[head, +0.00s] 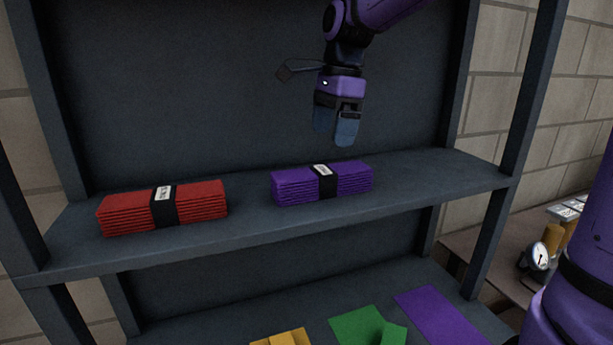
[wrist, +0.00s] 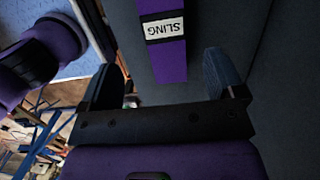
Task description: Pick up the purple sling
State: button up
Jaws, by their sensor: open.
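The purple sling (head: 348,180) is a folded stack with a black band and a white label, lying on the upper shelf in the head view. In the wrist view the purple sling (wrist: 172,69) shows ahead of the fingers, its label reading "SLING" upside down. My gripper (head: 336,135) is above the sling, pointing down, apart from it. In the wrist view my gripper (wrist: 171,80) is open and empty, with the sling's near end lying between the lines of the two fingers.
A red folded sling (head: 200,201) lies to the left on the same shelf (head: 420,181). Shelf posts and a back panel enclose the space. Yellow, green (head: 360,324) and purple pieces lie on the lower shelf. A gauge (head: 538,255) stands on a table at right.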

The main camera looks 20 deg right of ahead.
aim_at(323, 170)
jog(key=shift+w+a+f, duration=0.1)
jog(key=shift+w+f, duration=0.05)
jog(key=shift+f, duration=0.25)
jog(key=f, duration=0.3)
jog(key=a+f, duration=0.1)
jog(key=f, duration=0.6)
jog(key=shift+w+a, duration=0.15)
jog(key=shift+a, duration=0.1)
jog(key=shift+r, duration=0.1)
jog(key=shift+c, duration=0.2)
jog(key=c, duration=1.1)
jog(key=shift+c, duration=0.8)
jog(key=shift+r, duration=0.15)
